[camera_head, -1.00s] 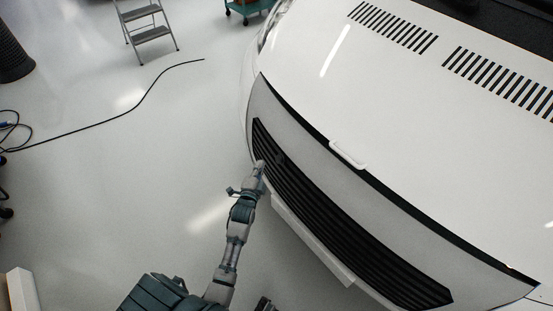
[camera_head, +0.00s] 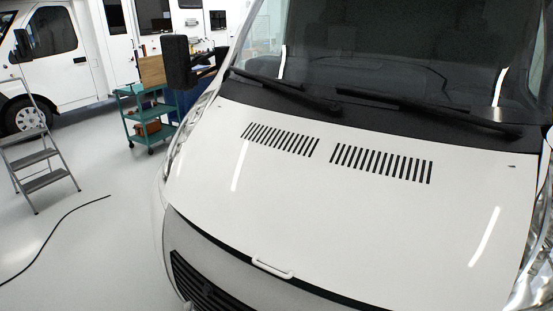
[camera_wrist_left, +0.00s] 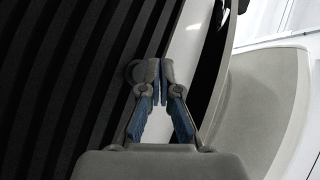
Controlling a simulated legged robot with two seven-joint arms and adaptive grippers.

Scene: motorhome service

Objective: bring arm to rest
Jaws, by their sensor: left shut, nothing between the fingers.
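My left gripper (camera_wrist_left: 158,80) shows in the left wrist view with its two fingertips together and nothing between them. It is in front of the black slatted grille (camera_wrist_left: 75,70) of the white motorhome; I cannot tell whether it touches the slats. In the head view a small tip at the bottom edge, over the grille (camera_head: 205,294), may be this gripper; the rest of the left arm is out of frame. The motorhome's white hood (camera_head: 330,205) is closed, with a white handle (camera_head: 272,268) at its front edge. My right gripper is in neither view.
A grey step ladder (camera_head: 38,160) stands at the left. A teal cart (camera_head: 148,115) stands beyond the motorhome's front corner. A black cable (camera_head: 50,235) lies on the floor. Another white vehicle (camera_head: 55,60) is at the back. The floor (camera_head: 115,240) between is mostly clear.

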